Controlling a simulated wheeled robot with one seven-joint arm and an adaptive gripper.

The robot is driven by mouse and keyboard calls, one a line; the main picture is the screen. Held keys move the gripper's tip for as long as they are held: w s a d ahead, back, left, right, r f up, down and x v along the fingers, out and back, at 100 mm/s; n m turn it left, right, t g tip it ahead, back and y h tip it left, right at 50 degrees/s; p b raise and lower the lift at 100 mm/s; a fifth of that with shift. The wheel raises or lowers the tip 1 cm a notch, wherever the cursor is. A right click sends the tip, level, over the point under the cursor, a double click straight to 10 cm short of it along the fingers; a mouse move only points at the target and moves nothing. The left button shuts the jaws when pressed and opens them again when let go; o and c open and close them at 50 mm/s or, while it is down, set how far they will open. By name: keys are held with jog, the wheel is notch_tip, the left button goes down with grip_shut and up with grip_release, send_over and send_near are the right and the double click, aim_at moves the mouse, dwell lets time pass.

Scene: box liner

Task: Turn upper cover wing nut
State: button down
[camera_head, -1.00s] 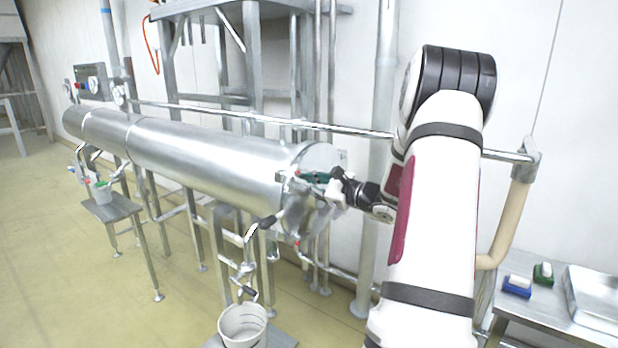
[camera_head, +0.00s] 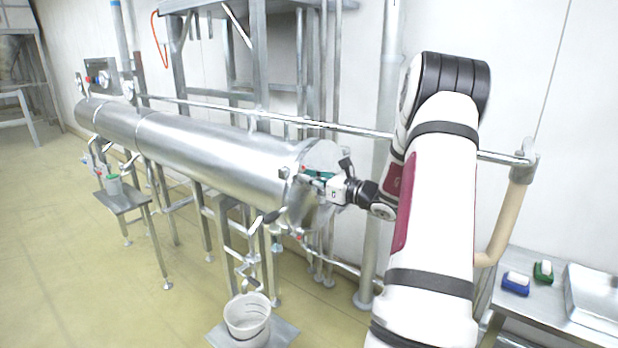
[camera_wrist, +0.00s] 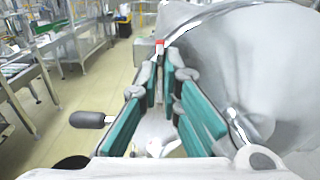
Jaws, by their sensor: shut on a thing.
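The long steel cylinder (camera_head: 215,155) lies horizontally, with its round end cover (camera_head: 322,155) at the right. My gripper (camera_head: 311,177) is at the front upper rim of the cover, its teal fingers pointing left. In the wrist view my gripper (camera_wrist: 162,80) has its teal fingers close together on the upper cover wing nut, with a narrow gap between the tips. The nut itself is mostly hidden by the fingers. A small red-tipped part (camera_wrist: 159,45) shows just beyond the fingertips. The cover's pale curved surface (camera_wrist: 265,60) fills the right of the wrist view.
A horizontal rail (camera_head: 350,132) runs behind the cylinder and arm. A white bucket (camera_head: 247,312) stands on a low stand below the cover. A steel table (camera_head: 525,300) at the right holds blue and green brushes.

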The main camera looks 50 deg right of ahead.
jog(key=shift+f, duration=0.1)
jog(key=c, duration=1.8)
grip_release()
jog(key=s, duration=0.8)
jog(key=s+d, duration=0.1)
jog(key=s, duration=0.3)
